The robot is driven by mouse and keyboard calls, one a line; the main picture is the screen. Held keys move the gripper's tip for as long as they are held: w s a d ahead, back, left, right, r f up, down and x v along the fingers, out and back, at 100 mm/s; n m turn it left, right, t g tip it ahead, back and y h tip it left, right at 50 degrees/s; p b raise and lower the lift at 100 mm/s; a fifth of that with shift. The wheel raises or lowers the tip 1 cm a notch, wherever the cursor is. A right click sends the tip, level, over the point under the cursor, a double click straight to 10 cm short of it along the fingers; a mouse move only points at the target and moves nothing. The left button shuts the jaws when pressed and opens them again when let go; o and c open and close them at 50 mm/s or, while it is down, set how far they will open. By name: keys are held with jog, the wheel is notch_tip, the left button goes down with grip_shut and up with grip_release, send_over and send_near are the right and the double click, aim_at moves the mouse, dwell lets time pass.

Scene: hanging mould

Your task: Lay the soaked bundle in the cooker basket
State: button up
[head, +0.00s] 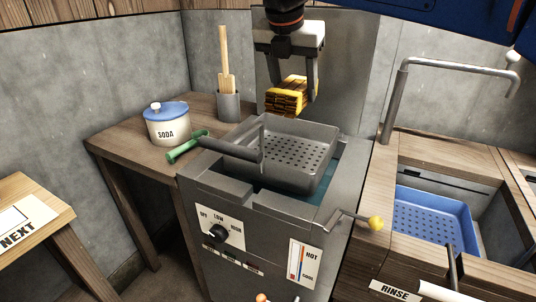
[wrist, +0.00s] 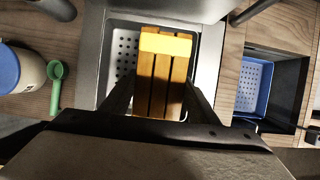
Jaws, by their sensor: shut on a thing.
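My gripper (head: 291,84) points down and is shut on the bundle (head: 287,96), a brown slatted block with a yellow band. The bundle is held in the air above the back part of the cooker basket (head: 310,175), with a gap between them. In the wrist view the bundle (wrist: 162,85) lies between the fingers and covers the right part of the basket (wrist: 122,55). The basket is grey, with a perforated floor and a front handle. It sits in the cooker (head: 225,262), over teal liquid, and looks empty where its floor shows.
A soda jar (head: 167,128), a green scoop (head: 187,147) and a utensil pot (head: 229,105) stand on the wooden table at left. A tap (head: 398,95) and a blue perforated tray (head: 430,222) are at right. A yellow-knobbed crank (head: 375,223) sticks out beside the cooker.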

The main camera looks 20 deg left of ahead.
notch_tip(320, 180, down, 18)
jog(key=shift+r, duration=0.2)
dwell(0.4)
jog(key=shift+f, duration=0.1)
jog(key=o, duration=1.4)
jog(key=v, duration=1.2)
jog(key=shift+d, duration=0.1)
